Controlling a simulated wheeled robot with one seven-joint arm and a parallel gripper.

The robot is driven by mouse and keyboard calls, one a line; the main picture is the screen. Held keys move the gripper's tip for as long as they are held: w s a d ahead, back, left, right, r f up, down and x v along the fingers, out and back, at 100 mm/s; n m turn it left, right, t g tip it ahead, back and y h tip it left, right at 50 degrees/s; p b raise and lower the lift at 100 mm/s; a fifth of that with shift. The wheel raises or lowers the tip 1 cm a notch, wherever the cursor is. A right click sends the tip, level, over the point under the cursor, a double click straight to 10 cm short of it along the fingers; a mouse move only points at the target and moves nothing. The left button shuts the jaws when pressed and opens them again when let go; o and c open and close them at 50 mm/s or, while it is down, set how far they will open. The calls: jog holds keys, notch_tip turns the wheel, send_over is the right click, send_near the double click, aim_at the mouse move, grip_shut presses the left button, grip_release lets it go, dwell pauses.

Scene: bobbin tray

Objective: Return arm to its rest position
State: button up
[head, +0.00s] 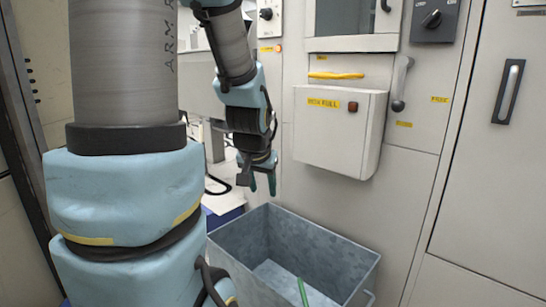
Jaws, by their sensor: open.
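My arm stands large at the left of the head view, with its far end reaching back behind the near links. My gripper (262,184) hangs pointing down, above the left rear rim of a grey metal bin (325,244). Its two green-tipped fingers are apart, with nothing visible between them. A thin green item (303,292) lies or leans inside the bin, its lower end cut off by the picture's bottom edge.
A white box labelled "BOBBIN FULL" (335,148) with a red button juts from the cabinet wall behind the bin. Lever handles (401,84) and a door handle (508,91) stick out on the right. A blue thing (222,216) sits left of the bin.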

jog(key=s+a+f+n+g, duration=0.1)
jog(key=s+a+f+g, duration=0.1)
jog(key=s, duration=0.3)
jog(key=s+a+f+n+g, duration=0.2)
jog(key=s+f, duration=0.1)
jog(key=s, duration=0.2)
notch_tip(320, 180, up, 23)
jog(key=p, duration=2.2)
jog(key=shift+w+r+y+p, duration=0.15)
jog(key=shift+w+y+p, duration=0.05)
jog(key=shift+y+p, duration=0.15)
jog(key=shift+a, duration=0.1)
